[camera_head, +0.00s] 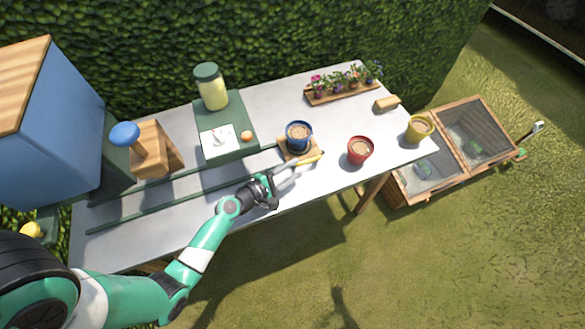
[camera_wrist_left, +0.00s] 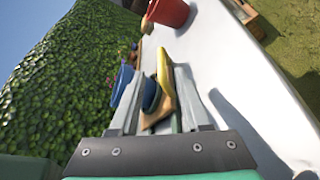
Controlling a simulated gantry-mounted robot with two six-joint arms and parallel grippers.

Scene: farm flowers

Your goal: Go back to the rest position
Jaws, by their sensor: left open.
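My left gripper (camera_head: 289,172) reaches in over the front part of the grey-white table (camera_head: 215,222), in front of the blue pot. Its jaws are open and empty. In the left wrist view the two fingers of my left gripper (camera_wrist_left: 160,100) stand apart, with a wooden board and a yellow stick-like thing (camera_wrist_left: 163,68) seen between them. That yellow thing (camera_head: 308,160) lies along the board's front edge in the head view. The blue pot (camera_head: 299,131), filled with soil, stands on the board. My right gripper is not in view.
A red pot (camera_head: 360,151) and a yellow pot (camera_head: 420,129) stand to the right. A flower tray (camera_head: 343,92) is at the back. A jar (camera_head: 211,88), a wooden stand (camera_head: 155,150) and a blue box (camera_head: 45,125) are left. The front table strip is clear.

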